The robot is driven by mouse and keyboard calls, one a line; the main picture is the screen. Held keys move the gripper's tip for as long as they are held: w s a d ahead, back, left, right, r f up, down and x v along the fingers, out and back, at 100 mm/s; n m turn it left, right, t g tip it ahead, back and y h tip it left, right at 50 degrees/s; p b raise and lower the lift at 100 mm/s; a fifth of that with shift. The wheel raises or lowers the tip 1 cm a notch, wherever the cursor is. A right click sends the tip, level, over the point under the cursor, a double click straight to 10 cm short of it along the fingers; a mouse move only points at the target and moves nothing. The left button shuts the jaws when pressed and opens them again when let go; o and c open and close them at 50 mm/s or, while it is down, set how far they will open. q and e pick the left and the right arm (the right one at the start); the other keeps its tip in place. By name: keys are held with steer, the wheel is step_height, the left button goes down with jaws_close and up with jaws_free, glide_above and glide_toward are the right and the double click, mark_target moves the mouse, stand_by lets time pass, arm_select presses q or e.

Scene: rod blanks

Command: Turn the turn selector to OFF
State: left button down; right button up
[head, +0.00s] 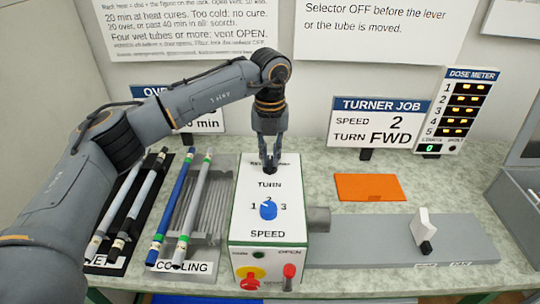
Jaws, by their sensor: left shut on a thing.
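A white control box (268,238) with green edges stands at the middle of the bench. My left gripper (269,168) reaches down to the far end of its top, just behind the TURN label. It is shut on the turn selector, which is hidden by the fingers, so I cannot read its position. A blue speed knob (268,210) sits nearer on the same top, among the marks 1, 2 and 3. My right gripper is not in view.
A turner job sign (380,122) reads speed 2, turn FWD. Rods lie on a cooling rack (214,240) and a wet rack at left. A red lever (289,272) and red button (250,281) are on the box front. A grey turner bed (380,240) is at right.

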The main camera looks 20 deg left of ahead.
mark_target(270, 159)
arm_select(q)
steer(key=shift+r, duration=0.1)
steer(key=c, duration=1.4)
jaws_free()
steer(key=shift+o, duration=0.2)
step_height(270, 159, up, 12)
